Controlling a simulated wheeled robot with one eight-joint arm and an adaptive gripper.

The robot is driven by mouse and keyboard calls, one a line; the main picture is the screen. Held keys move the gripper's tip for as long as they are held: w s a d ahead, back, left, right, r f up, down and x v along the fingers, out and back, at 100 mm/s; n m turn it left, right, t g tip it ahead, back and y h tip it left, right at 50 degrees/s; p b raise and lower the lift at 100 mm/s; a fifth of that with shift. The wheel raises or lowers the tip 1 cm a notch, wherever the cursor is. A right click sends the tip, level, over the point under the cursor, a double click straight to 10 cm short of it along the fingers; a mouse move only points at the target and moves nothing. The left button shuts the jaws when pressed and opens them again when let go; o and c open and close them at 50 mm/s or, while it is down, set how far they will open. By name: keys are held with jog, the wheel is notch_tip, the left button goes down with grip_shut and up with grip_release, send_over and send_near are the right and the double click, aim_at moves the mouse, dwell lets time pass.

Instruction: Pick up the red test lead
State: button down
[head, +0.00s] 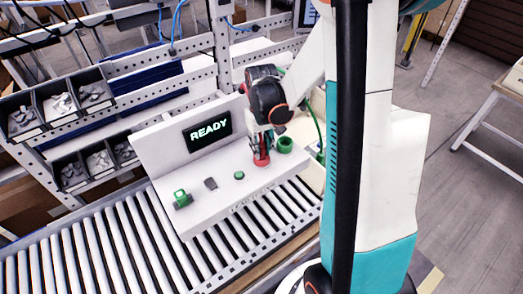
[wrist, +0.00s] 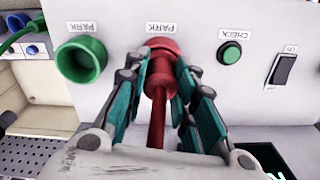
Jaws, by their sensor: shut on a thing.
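The red test lead (wrist: 158,85) stands at the red park socket (wrist: 162,44) on the white test panel; I cannot tell how deep it sits. My gripper (wrist: 163,82) is shut on the lead, with a teal and grey finger on each side of it. In the head view my gripper (head: 263,138) is over the right part of the panel, and the red lead (head: 261,158) shows below it, partly hidden by the fingers.
A green park socket (wrist: 80,60) is beside the red one. A green CHECK button (wrist: 230,52) and a black switch (wrist: 284,69) are on the same panel. The screen (head: 208,131) reads READY. A roller conveyor (head: 130,240) runs in front, and parts bins (head: 60,105) stand at left.

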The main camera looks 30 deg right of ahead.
aim_at(262, 144)
jog(key=shift+r, duration=0.15)
notch_tip(262, 144, up, 20)
jog(key=p, duration=0.1)
dwell(0.4)
